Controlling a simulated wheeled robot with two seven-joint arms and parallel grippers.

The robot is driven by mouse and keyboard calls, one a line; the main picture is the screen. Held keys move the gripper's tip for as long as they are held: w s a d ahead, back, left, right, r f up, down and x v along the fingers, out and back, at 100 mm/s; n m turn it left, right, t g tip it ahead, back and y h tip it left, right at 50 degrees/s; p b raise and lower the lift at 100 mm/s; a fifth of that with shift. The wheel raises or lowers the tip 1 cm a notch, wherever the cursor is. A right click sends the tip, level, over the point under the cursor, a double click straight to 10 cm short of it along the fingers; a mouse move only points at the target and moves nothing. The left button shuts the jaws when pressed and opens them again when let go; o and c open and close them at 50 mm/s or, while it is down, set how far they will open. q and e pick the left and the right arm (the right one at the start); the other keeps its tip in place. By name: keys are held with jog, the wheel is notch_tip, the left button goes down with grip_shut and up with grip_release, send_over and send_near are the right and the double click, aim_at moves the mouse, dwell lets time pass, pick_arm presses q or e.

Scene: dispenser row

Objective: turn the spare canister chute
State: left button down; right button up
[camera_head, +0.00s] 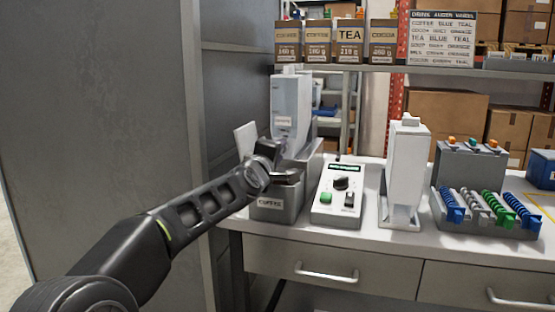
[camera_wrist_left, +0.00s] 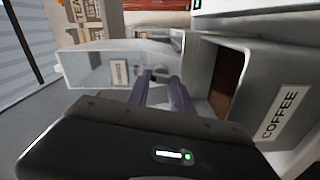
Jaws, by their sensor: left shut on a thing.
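A tall pale grey, see-through canister (camera_head: 290,105) with a small label stands upright at the left end of the counter, above a grey box (camera_head: 277,208) marked COFFEE. In the left wrist view the canister (camera_wrist_left: 95,68) lies sideways in the picture, beside the COFFEE box (camera_wrist_left: 285,115). My left gripper (camera_head: 275,152) is at the canister's lower end. Its fingers (camera_wrist_left: 152,80) are shut on a small part there, which looks like the chute; the fingers mostly hide it. A second white canister (camera_head: 407,165) stands upright farther right, untouched. My right gripper is not in view.
A control box (camera_head: 338,193) with a dark knob and a green button stands between the canisters. A grey rack (camera_head: 470,165) holds blue, grey and green augers at right. A shelf with TEA (camera_head: 349,40) and other boxes hangs above. Drawers (camera_head: 330,272) are below.

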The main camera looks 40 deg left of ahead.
pick_arm(q)
jog(key=shift+n+b, duration=0.3)
jog(key=shift+n, duration=0.8)
jog(key=c, duration=1.1)
grip_release()
jog(key=p+v, duration=0.1)
jog(key=v, duration=0.6)
jog(key=shift+s+d, duration=0.15)
jog(key=shift+s, duration=0.25)
